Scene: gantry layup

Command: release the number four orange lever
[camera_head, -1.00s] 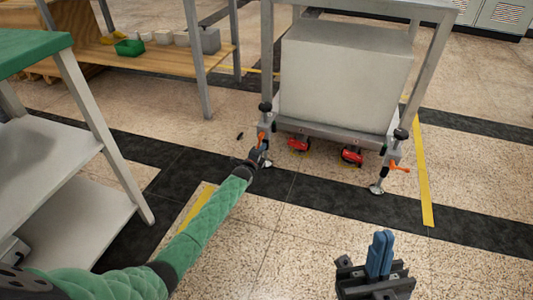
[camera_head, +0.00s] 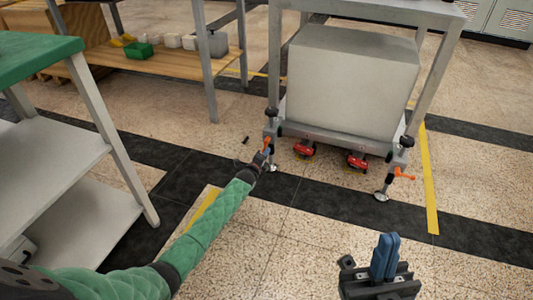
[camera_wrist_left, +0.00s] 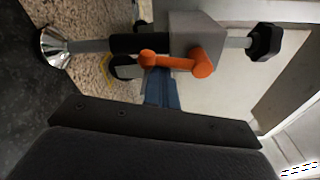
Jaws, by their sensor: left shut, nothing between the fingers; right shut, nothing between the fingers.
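An orange lever (camera_wrist_left: 175,62) sits on a grey metal block at a leg of the wheeled table, seen close in the left wrist view. In the head view that orange lever (camera_head: 267,145) is at the table's near left corner. My left gripper (camera_wrist_left: 160,88) is shut and empty, its blue fingertips right at the lever; whether they touch it I cannot tell. A second orange lever (camera_head: 404,175) is at the near right corner, clear of both grippers. My right gripper (camera_head: 385,258) is shut and empty, low in the head view. I cannot see any numbers on the levers.
The wheeled table carries a large grey box (camera_head: 352,78) on its lower shelf, above red casters (camera_head: 304,150) and levelling feet (camera_head: 381,196). A green-topped table (camera_head: 40,45) stands at left. Open floor lies between it and the wheeled table.

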